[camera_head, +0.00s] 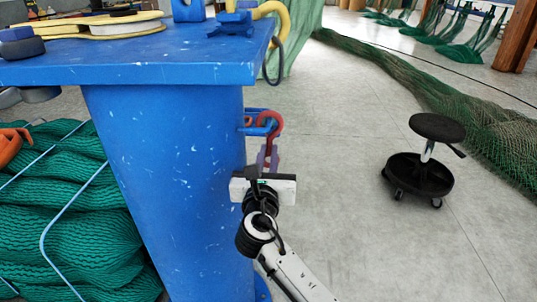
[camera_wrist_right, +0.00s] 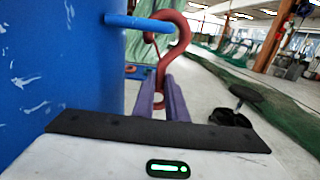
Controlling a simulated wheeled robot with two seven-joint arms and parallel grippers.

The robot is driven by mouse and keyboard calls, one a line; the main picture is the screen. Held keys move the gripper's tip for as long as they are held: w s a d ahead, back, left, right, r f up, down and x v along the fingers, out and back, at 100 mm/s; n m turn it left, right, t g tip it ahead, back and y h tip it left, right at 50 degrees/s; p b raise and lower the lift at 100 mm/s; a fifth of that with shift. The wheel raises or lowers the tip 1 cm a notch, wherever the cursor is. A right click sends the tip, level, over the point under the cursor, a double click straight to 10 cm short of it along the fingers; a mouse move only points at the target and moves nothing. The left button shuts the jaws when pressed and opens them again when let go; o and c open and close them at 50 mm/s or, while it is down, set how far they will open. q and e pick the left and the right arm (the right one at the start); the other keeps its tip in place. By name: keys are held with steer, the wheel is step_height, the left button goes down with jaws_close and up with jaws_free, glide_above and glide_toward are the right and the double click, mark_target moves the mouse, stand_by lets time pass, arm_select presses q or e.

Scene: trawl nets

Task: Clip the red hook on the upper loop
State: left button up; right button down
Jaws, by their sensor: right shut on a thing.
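The red hook (camera_head: 277,121) is upright at the right side of the blue post, held from below. My right gripper (camera_head: 264,160) is shut on its lower part, its purple fingers on either side. In the right wrist view the hook (camera_wrist_right: 183,42) rises above the fingertips (camera_wrist_right: 162,97), its curved top at the free end of a blue bar loop (camera_wrist_right: 135,20). In the head view the blue loop (camera_head: 250,122) overlaps the hook's curve. I cannot tell whether the bar lies fully inside the hook. My left gripper is out of view.
The blue post (camera_head: 165,170) carries a blue table top (camera_head: 130,72). A dark ring (camera_head: 273,62) hangs at its right edge. Green netting (camera_head: 75,220) lies at left. A black stool (camera_head: 425,160) stands at right, with open floor between it and the post.

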steer(key=shift+r, duration=0.15)
steer(key=c, duration=1.7)
jaws_free()
steer(key=shift+f, duration=0.25)
steer(key=s+p, duration=0.1)
steer(key=s, duration=0.9)
steer(key=shift+s+r, duration=0.15)
steer(key=shift+s, duration=0.1)
